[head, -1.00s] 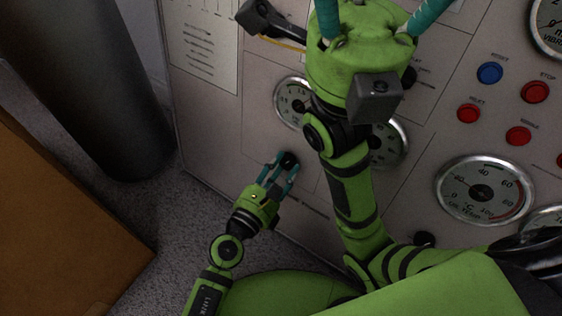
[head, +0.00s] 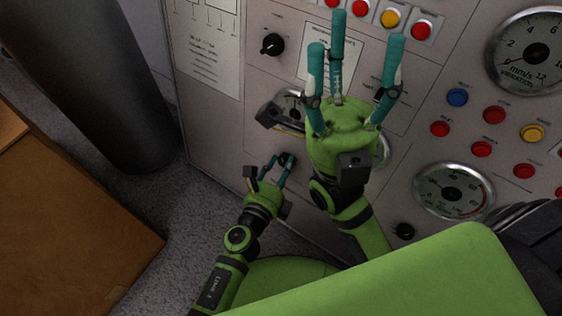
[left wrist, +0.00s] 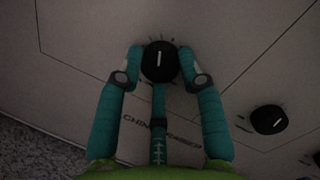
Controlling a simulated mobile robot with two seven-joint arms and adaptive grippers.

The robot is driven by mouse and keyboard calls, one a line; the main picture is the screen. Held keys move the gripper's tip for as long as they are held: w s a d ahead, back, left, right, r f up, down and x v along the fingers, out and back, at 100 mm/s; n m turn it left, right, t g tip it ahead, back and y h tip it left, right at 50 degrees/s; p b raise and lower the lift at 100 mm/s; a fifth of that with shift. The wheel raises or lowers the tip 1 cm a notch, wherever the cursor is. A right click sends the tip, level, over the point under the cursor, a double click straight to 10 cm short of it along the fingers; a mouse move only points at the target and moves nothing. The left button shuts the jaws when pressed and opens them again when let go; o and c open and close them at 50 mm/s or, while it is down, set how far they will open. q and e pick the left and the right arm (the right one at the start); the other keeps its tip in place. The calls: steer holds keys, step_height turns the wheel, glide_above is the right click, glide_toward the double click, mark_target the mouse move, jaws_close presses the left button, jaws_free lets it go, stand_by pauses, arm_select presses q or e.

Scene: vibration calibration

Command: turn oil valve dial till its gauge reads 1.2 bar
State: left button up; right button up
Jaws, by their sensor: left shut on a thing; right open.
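A black round dial (left wrist: 160,61) with a white pointer line is on the grey panel; the line points almost straight up in the left wrist view. My left gripper (head: 281,161) is shut on this dial, its teal fingers on both sides and one below. The dial shows only as a small dark patch in the head view. Above it, a round gauge (head: 288,103) is mostly covered by my right arm's parts, and its reading cannot be made out. My right gripper (head: 348,40) is open and empty, in front of the panel, its three fingers spread upward.
Another black dial (left wrist: 268,120) sits at right in the left wrist view. A second gauge (head: 383,151) is mostly hidden behind my right gripper. A temperature gauge (head: 453,191), vibration gauge (head: 536,52) and several buttons are at right. A dark cylinder (head: 95,90) and brown box (head: 70,220) stand left.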

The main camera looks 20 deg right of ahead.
arm_select(q)
steer(key=shift+s+d+n+p, duration=0.2)
steer(key=shift+n+p, duration=0.2)
steer(key=shift+n, duration=0.2)
steer(key=shift+f, duration=0.1)
steer(key=o, duration=1.1)
steer(key=shift+o, duration=0.2)
steer(key=shift+a, duration=0.1)
steer(key=v, duration=1.2)
steer(key=shift+r, duration=0.3)
